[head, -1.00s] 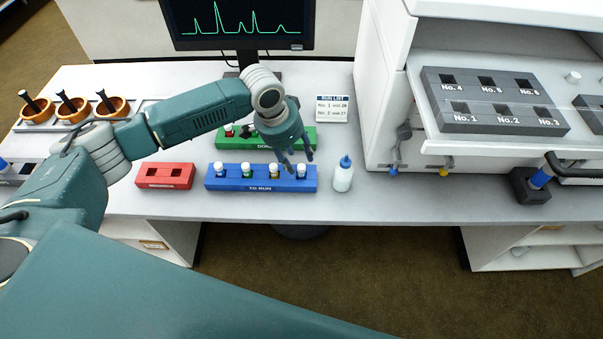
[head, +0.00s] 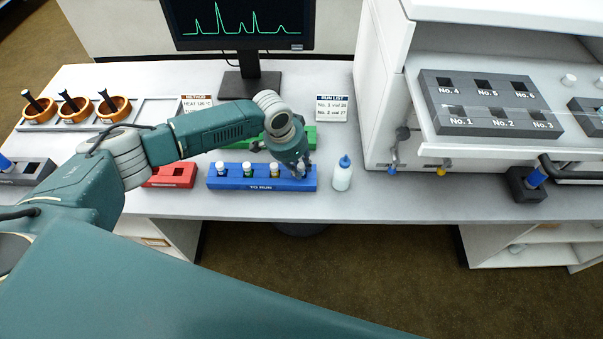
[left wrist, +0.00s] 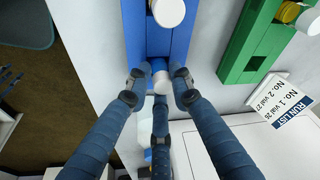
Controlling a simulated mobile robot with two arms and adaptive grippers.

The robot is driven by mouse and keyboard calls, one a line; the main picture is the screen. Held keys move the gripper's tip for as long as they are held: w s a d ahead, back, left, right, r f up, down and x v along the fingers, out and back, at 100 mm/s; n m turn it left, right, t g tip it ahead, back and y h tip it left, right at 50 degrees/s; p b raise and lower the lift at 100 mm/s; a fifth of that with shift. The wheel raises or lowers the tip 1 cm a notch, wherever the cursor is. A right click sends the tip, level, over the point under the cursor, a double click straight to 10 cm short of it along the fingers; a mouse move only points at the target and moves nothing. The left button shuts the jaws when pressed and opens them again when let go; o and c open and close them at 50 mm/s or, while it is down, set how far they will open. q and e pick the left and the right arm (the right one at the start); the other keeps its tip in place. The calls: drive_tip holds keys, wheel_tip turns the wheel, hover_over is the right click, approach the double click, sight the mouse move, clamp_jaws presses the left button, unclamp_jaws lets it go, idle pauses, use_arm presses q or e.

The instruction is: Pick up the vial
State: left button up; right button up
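The blue TO RUN rack (head: 228,183) stands on the bench with several white-capped vials in a row. My left gripper (head: 303,172) is down at that end of the rack. A neighbouring vial (left wrist: 169,11) stands farther along the rack. My right gripper is not in view.
A blue-capped bottle (head: 342,175) stands just right of the rack. A red rack (head: 170,178) is to the left, and a green rack (head: 308,135) is behind. The white instrument with its numbered grey block (head: 490,122) is at the right. The RUN LIST card (head: 331,108) stands behind.

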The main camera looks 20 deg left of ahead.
use_arm(q)
clamp_jaws()
drive_tip(key=shift+r, duration=0.1)
